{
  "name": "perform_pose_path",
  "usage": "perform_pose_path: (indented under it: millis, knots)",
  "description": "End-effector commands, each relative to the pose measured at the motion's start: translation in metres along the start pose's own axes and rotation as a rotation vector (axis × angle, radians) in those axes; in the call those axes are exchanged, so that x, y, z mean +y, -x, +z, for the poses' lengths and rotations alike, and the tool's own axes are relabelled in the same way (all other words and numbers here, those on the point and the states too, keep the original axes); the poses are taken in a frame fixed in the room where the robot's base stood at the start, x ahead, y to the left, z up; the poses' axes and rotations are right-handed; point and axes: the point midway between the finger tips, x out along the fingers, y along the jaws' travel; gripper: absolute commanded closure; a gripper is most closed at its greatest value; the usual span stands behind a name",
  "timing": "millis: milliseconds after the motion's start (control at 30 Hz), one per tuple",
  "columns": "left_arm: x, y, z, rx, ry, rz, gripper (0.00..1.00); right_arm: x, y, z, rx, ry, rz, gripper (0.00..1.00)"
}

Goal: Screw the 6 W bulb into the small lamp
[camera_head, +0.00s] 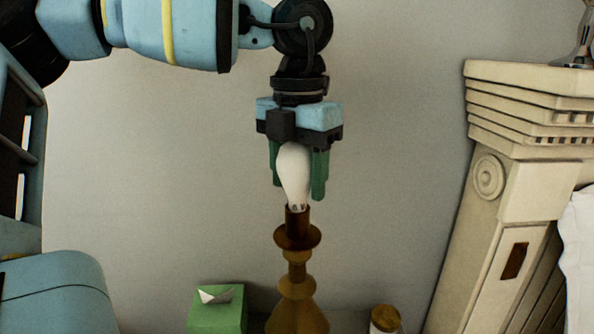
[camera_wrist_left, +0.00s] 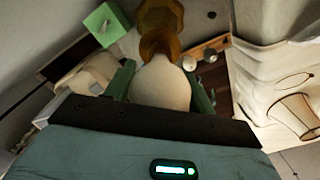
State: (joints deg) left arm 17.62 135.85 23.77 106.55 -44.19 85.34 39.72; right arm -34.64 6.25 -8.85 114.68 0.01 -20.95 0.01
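My left gripper (camera_head: 298,190) points down from above, its green fingers on either side of a white bulb (camera_head: 294,168). The bulb is upright, base down, and its wattage marking cannot be read. Its metal base meets the top of the brown socket of the small lamp (camera_head: 297,285); I cannot tell how far it sits in. In the left wrist view the bulb (camera_wrist_left: 160,85) fills the space between the fingers, in line with the amber lamp (camera_wrist_left: 160,18) beyond. My right gripper is not in view.
A green tissue box (camera_head: 217,312) stands left of the lamp, and a jar with a gold lid (camera_head: 385,320) right of it. A lampshade (camera_wrist_left: 298,112) shows in the left wrist view.

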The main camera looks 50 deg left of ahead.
Motion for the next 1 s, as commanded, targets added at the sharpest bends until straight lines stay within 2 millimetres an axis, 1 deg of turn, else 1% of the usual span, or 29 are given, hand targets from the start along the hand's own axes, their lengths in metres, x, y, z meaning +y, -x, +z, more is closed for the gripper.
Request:
perform_pose_path:
  millis: [33,167,533,667,700,800,867,1000]
  knots:
    - [0.000,0.000,0.000,0.000,0.004,0.001,0.39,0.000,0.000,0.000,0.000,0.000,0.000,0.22]
    - [0.000,0.000,0.000,0.000,0.006,0.000,0.22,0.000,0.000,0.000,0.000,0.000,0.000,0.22]
    - [0.000,0.000,0.000,0.000,0.007,0.000,0.21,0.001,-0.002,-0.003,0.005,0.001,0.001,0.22]
    - [0.000,0.000,0.000,-0.001,0.008,0.000,0.21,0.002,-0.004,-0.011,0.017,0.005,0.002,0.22]
    - [0.000,0.005,0.001,-0.004,0.009,0.001,0.21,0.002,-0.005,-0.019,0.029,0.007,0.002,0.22]
    - [0.000,0.026,0.001,-0.006,0.009,0.001,0.21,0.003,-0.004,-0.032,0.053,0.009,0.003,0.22]
    - [0.000,0.037,0.001,-0.005,0.009,0.001,0.21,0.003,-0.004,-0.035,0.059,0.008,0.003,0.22]
    - [0.000,0.059,0.001,-0.004,0.009,0.001,0.21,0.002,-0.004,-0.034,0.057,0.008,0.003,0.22]
